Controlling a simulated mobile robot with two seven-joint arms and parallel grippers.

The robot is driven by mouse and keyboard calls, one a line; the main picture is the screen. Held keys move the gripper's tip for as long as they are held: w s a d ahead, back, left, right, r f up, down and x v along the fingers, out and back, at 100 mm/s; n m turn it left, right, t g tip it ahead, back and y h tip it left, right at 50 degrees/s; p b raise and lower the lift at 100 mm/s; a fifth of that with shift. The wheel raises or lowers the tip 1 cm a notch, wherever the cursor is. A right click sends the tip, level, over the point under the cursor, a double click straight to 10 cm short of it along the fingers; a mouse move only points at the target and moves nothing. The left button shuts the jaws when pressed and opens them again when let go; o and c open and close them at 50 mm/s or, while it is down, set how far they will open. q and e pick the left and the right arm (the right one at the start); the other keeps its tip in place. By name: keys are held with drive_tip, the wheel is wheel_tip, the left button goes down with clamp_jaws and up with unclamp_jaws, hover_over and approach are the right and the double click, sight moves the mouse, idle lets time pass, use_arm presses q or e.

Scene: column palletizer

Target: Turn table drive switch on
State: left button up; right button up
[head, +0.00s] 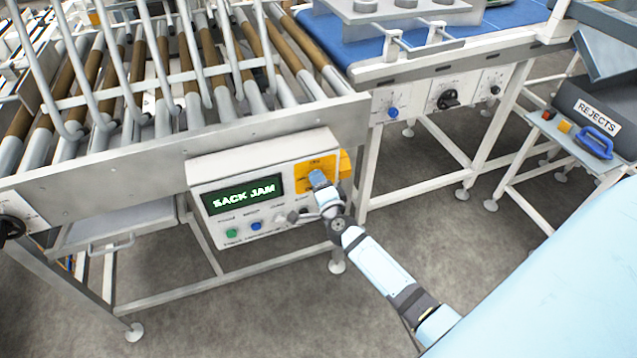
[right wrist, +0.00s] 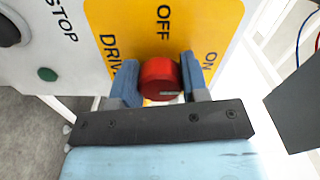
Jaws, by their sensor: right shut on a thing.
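The drive switch is a red round knob (right wrist: 158,72) on a yellow plate (right wrist: 215,22) marked OFF, ON and a partly hidden DRIV word. OFF is above the knob in the right wrist view and ON is to its right. My right gripper (right wrist: 158,80) is shut on the knob, one blue finger on each side. I cannot tell which mark the knob points at. In the head view my right gripper (head: 318,181) reaches the yellow plate (head: 303,176) at the control box's right side and hides the knob. My left gripper is out of view.
The control box (head: 212,235) has a green-lettered display (head: 242,195) and buttons, under a roller conveyor (head: 120,147). A blue belt conveyor (head: 480,28) with other knobs stands behind right. A REJECTS sign (head: 597,116) and blue handle (head: 595,143) are at far right.

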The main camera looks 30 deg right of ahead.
drive_tip(key=o, duration=0.9)
drive_tip(key=v, duration=1.4)
drive_tip(key=shift+w+b, duration=0.1)
drive_tip(key=shift+b, duration=0.3)
drive_tip(key=s+a+n+g+y+p, duration=0.2)
drive_tip(key=s+a+n+p, duration=0.1)
drive_tip(key=n, duration=0.4)
drive_tip(key=s+a+n+g+y+p, duration=0.2)
drive_tip(key=s+a+n, duration=0.4)
drive_tip(key=n, duration=0.1)
drive_tip(key=s+a+r+n+g+y+p, duration=0.1)
drive_tip(key=s+a+n+g+y+p, duration=0.1)
drive_tip(key=n, duration=0.5)
drive_tip(key=shift+s+a+r+g+y+p, duration=0.15)
drive_tip(key=shift+s+a+y+p, duration=0.25)
drive_tip(key=shift+s+a, duration=0.3)
drive_tip(key=shift+s+a+g+y+p, duration=0.2)
drive_tip(key=shift+s+a+p, duration=0.25)
drive_tip(key=shift+s+a, duration=0.25)
